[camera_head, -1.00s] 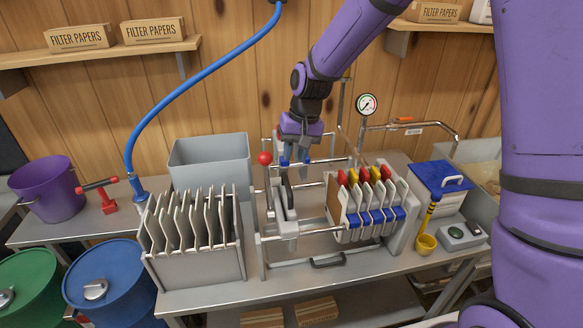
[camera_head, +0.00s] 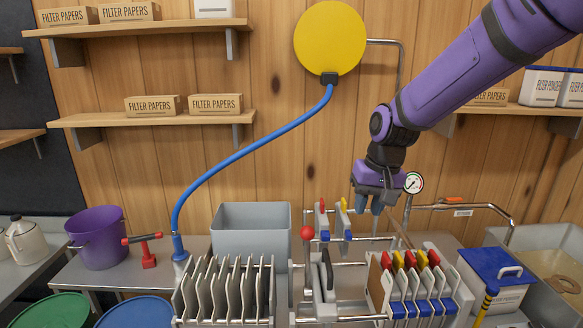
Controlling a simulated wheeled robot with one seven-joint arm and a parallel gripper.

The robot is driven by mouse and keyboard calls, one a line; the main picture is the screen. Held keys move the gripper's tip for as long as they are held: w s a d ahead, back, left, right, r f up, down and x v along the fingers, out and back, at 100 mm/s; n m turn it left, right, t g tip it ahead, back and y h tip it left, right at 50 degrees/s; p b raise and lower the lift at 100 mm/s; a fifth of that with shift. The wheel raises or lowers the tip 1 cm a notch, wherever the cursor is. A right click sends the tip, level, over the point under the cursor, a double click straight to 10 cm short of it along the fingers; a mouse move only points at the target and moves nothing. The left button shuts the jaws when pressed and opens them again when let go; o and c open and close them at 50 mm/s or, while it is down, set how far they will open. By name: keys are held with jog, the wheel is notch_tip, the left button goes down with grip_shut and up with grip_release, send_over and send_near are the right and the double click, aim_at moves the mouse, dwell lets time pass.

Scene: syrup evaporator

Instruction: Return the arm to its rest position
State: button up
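My gripper (camera_head: 368,208) is above the filter press, pointing down, at the end of my purple arm. Its blue fingers are small in the view, and I cannot tell how far apart they are. It appears to be above the press rails, left of the pressure gauge (camera_head: 413,183). The press (camera_head: 318,290) has a red-knobbed lever (camera_head: 307,233) and a row of white plates (camera_head: 418,290) with red, yellow and blue parts. Two more plates with red and yellow tops (camera_head: 332,220) stand upright behind the rails.
A grey bin (camera_head: 251,227) and a rack of plates (camera_head: 226,289) stand left of the press. A blue hose (camera_head: 250,145) runs up to a yellow disc (camera_head: 330,38). Shelves with filter paper boxes (camera_head: 153,106) line the wall. A blue-lidded box (camera_head: 497,278) stands at right.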

jog(key=s+d+r+t, duration=0.1)
jog(key=s+d+r, duration=0.2)
jog(key=s, duration=0.5)
jog(key=s+d+r+t+h, duration=0.1)
jog(key=s+d+r, duration=0.3)
jog(key=s, duration=0.4)
jog(key=s+d+r+t, duration=0.2)
jog(key=s+d+r, duration=0.2)
jog(key=s, duration=0.5)
jog(key=shift+d+h, duration=0.3)
jog(key=shift+d, duration=0.4)
